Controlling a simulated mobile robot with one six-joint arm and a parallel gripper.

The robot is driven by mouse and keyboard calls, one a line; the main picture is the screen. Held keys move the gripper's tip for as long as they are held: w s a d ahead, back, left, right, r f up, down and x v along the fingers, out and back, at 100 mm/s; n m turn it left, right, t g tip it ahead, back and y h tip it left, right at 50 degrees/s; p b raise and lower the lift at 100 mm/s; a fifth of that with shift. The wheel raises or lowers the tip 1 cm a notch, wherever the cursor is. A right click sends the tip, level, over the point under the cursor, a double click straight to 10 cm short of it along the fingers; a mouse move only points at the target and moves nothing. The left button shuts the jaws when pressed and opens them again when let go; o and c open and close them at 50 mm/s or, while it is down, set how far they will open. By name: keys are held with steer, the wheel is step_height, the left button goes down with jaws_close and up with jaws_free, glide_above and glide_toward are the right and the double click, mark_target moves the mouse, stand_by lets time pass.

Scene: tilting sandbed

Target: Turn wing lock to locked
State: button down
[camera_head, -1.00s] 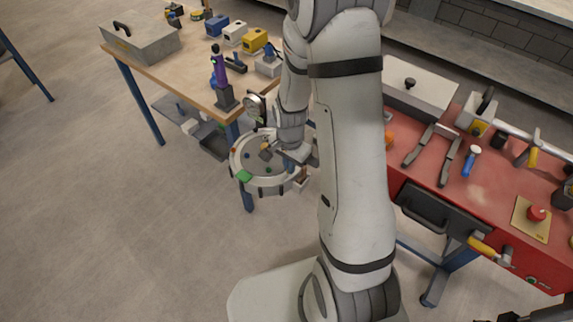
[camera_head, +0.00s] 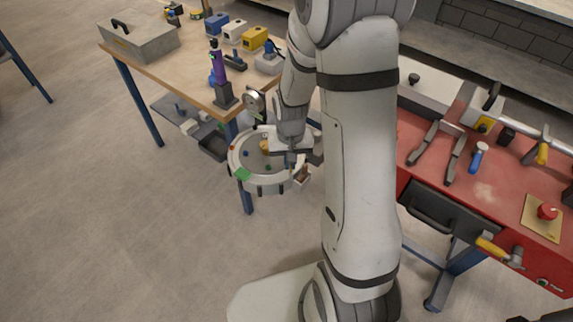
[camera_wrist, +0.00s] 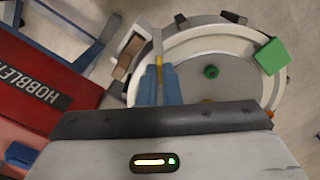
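The sandbed is a round, pale-rimmed tray (camera_head: 234,160) beside the wooden table's leg; it also shows in the wrist view (camera_wrist: 205,45). A narrow yellow piece (camera_wrist: 158,46), which may be the wing lock, stands at the tray's rim in the wrist view. My gripper (camera_wrist: 160,66) has its two blue fingers close together, with the yellow piece lined up in the narrow gap between them. Whether they touch it I cannot tell. In the head view my gripper (camera_head: 291,160) is at the tray's right rim, and the yellow piece cannot be made out there.
A green block (camera_head: 242,174) sits on the tray's front left rim. A small brown-and-white box (camera_head: 302,175) is at its right edge, close to my fingers. A red workbench (camera_head: 490,195) with tools stands at the right. Open floor lies to the left.

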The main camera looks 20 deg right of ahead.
steer(key=n, duration=0.2)
steer(key=n+b, duration=0.1)
steer(key=n, duration=0.1)
steer(key=shift+w+n, duration=0.2)
steer(key=shift+n, duration=0.1)
steer(key=shift+a+r+n+b, duration=0.1)
steer(key=shift+n+b, duration=0.65)
steer(key=shift+n, duration=1.55)
steer(key=c, duration=1.6)
jaws_free()
steer(key=shift+s, duration=0.1)
step_height(320, 180, up, 8)
steer(key=shift+a+f, duration=0.1)
steer(key=shift+f, duration=0.05)
